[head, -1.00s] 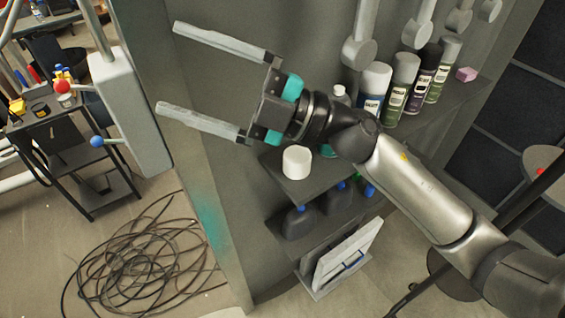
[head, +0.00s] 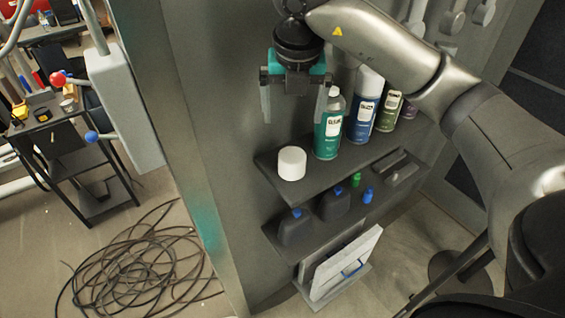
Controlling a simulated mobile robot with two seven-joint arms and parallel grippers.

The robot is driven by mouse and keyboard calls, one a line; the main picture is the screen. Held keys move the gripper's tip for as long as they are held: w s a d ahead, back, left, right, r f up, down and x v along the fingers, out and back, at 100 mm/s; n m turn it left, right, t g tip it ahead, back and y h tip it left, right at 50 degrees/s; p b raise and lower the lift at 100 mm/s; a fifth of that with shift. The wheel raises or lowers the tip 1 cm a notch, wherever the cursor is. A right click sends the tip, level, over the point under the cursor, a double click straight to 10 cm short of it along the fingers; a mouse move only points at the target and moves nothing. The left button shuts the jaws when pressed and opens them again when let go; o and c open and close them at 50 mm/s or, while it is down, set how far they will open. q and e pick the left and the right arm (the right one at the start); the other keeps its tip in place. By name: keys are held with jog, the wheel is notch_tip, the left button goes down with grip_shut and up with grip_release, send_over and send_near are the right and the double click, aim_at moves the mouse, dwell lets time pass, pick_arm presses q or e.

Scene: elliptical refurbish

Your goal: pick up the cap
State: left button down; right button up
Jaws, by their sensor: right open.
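The cap (head: 291,163) is a white, short round cylinder. It stands on the left end of the upper dark shelf (head: 322,178), to the left of a teal spray can (head: 328,128). My right gripper (head: 292,118) points down above the cap, apart from it, with its two grey fingers spread wide and nothing between them. The right finger is close to the teal can; I cannot tell whether they touch. My left gripper is not in view.
Several spray cans, including a blue one (head: 364,108), stand in a row right of the teal can. Dark jugs (head: 297,228) and small bottles sit on the lower shelf. A cabinet side panel (head: 185,130) rises at left. Coiled cable (head: 135,265) lies on the floor.

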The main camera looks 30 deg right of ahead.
send_near(292, 155)
jog(key=x, duration=0.5)
jog(key=shift+w+d, duration=0.1)
jog(key=shift+w, duration=0.05)
jog(key=shift+p+x, duration=0.7)
jog(key=shift+x, duration=1.9)
jog(key=c, duration=1)
